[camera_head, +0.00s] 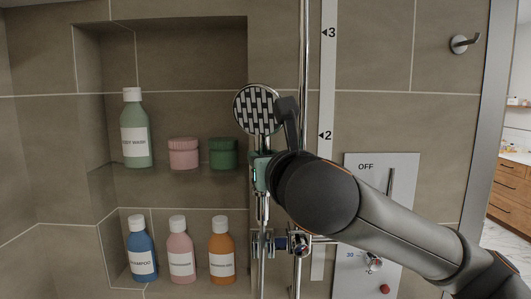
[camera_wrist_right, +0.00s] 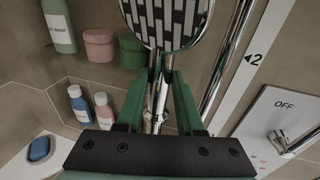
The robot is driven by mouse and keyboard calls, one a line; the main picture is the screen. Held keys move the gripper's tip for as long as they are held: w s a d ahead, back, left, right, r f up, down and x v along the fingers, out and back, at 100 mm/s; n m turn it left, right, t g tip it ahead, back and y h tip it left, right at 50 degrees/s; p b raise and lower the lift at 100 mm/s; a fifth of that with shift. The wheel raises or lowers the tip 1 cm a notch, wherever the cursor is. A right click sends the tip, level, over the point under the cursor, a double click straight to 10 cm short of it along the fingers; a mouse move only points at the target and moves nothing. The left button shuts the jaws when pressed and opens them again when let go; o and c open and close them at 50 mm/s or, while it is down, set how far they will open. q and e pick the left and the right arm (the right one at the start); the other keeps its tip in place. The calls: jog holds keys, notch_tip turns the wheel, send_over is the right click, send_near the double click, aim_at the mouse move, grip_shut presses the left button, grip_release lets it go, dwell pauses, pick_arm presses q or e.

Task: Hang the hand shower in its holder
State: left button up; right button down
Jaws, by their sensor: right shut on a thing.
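The hand shower (camera_head: 257,108) has a round head with a dark and light patterned face and a chrome handle. It stands upright in front of the wall, left of the chrome rail (camera_head: 304,60). My right gripper (camera_head: 261,172) is shut around its handle below the head. In the right wrist view, the head (camera_wrist_right: 165,18) fills the top middle and the green fingers (camera_wrist_right: 159,80) close on the handle. The holder (camera_head: 268,244) is a chrome bracket low on the rail. The handle's lower end is above or in front of it; contact cannot be told. My left gripper is out of view.
A tiled niche at left holds a green bottle (camera_head: 134,130), pink jar (camera_head: 184,153), green jar (camera_head: 223,153) and several lower bottles. A height scale (camera_head: 328,70) and control panel (camera_head: 402,165) are right of the rail. A hook (camera_head: 462,43) is at upper right.

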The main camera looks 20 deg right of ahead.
aim_at(264, 202)
jog(key=shift+f+b, duration=2.15)
jog(key=shift+f, duration=1.9)
jog(key=c, duration=0.7)
grip_release()
jog(key=shift+o, duration=1.2)
jog(key=shift+f, duration=0.1)
jog(key=shift+f, duration=0.1)
